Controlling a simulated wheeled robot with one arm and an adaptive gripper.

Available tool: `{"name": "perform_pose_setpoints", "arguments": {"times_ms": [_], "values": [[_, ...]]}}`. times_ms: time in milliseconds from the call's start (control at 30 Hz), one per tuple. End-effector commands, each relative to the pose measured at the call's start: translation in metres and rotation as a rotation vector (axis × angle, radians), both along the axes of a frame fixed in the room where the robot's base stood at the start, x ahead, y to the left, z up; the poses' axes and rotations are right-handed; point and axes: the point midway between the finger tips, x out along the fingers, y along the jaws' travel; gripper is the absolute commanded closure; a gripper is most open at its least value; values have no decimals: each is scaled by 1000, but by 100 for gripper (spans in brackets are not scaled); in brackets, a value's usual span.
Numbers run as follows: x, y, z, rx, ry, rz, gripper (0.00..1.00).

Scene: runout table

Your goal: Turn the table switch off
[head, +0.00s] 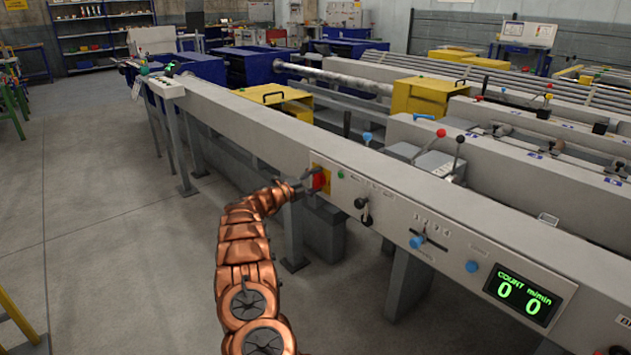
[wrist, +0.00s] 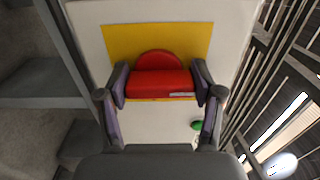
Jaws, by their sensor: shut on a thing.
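The table switch is a red rotary handle (wrist: 160,84) on a yellow plate (wrist: 196,38), seen close up in the wrist view. In the head view the red switch (head: 319,180) sits on the front face of the long grey runout table (head: 243,118). My gripper (wrist: 160,88) has one finger on each side of the red handle and is shut on it. In the head view my gripper (head: 309,184) reaches the switch from the left and hides part of it. The handle lies across the wrist picture.
A green button (wrist: 196,125) is close to my right finger. Right of the switch, the panel carries a black lever (head: 365,210), a blue-knobbed lever (head: 417,242) and a display (head: 522,295) reading 0 and 0. The floor (head: 100,240) at left is clear.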

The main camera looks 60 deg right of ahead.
Motion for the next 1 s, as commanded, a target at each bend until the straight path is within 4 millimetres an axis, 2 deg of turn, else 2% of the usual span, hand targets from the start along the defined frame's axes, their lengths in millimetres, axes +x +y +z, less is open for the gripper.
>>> {"name": "perform_pose_setpoints", "arguments": {"times_ms": [133,167,367,767,1000], "values": [[-2,-1,0,0,2,-3,68],[-2,-1,0,0,2,-3,31],[0,0,0,0,1,-1,10],[1,3,0,0,0,1,8],[9,27,-1,3,4,2,8]]}}
